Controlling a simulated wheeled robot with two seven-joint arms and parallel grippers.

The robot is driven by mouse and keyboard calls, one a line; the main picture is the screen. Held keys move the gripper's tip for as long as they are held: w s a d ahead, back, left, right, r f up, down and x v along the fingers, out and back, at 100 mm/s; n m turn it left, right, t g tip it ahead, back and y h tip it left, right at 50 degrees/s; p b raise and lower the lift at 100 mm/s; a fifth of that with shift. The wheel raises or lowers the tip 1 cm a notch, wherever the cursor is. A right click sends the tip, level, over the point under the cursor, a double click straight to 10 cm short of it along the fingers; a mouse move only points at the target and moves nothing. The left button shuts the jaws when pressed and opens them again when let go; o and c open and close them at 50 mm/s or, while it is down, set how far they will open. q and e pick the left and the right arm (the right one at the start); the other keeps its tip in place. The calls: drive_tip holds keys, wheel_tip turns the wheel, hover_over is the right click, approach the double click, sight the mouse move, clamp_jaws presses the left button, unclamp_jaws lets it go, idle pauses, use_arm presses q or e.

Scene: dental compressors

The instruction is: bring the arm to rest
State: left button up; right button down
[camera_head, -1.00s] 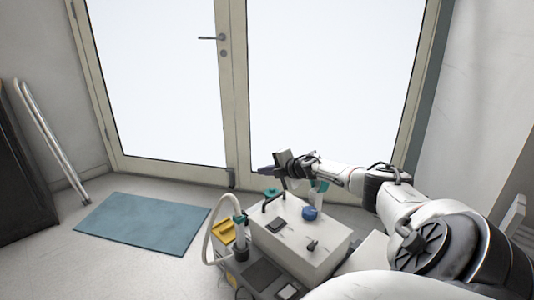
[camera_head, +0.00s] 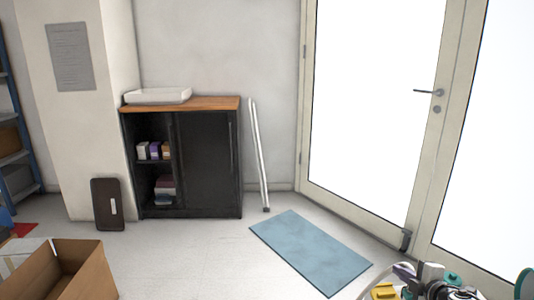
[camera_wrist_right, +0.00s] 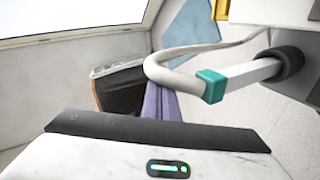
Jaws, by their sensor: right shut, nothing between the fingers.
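My right gripper (camera_head: 404,272) shows in the head view at the bottom right, low in front of the glass door. Its purple fingers also show in the wrist view (camera_wrist_right: 163,102), closed together with nothing between them. In the wrist view a white hose (camera_wrist_right: 180,68) with a teal collar (camera_wrist_right: 211,86) passes close beside the fingers. I cannot tell whether it touches them. Most of my right arm is outside the head view. My left gripper is not in view.
A yellow part (camera_head: 384,291) of the compressor unit shows by the gripper. A blue mat (camera_head: 311,252) lies on the floor. A black cabinet (camera_head: 208,165) stands by the wall, and an open cardboard box (camera_head: 85,268) is at the lower left. The floor between is clear.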

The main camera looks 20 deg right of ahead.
drive_tip(key=s+a+f+m+g, duration=0.15)
drive_tip(key=s+a, duration=0.25)
drive_tip(key=a, duration=0.4)
drive_tip(key=s+a+f+m+g, duration=0.1)
drive_tip(key=s+a+f+m, duration=0.25)
drive_tip(key=a, duration=0.55)
drive_tip(key=s+a+f+m+g, duration=0.1)
drive_tip(key=s+a+f+m, duration=0.1)
drive_tip(key=s+a, duration=0.45)
drive_tip(key=s+a+r+m+g+y, duration=0.1)
drive_tip(key=s+a+r+m+g, duration=0.15)
drive_tip(key=s+a, duration=0.55)
drive_tip(key=s+a+r+m+g+y, duration=0.1)
drive_tip(key=s+a+r+m+g, duration=0.2)
drive_tip(key=s, duration=0.9)
use_arm(q)
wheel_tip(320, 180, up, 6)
drive_tip(key=p, duration=0.8)
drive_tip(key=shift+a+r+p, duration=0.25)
drive_tip(key=shift+p, duration=0.1)
use_arm(e)
drive_tip(key=w+a+f+n+t+y, duration=0.1)
drive_tip(key=w+a+t+y, duration=0.1)
drive_tip(key=w+a+t, duration=0.2)
drive_tip(key=a, duration=0.2)
drive_tip(key=shift+w+a+t+y, duration=0.4)
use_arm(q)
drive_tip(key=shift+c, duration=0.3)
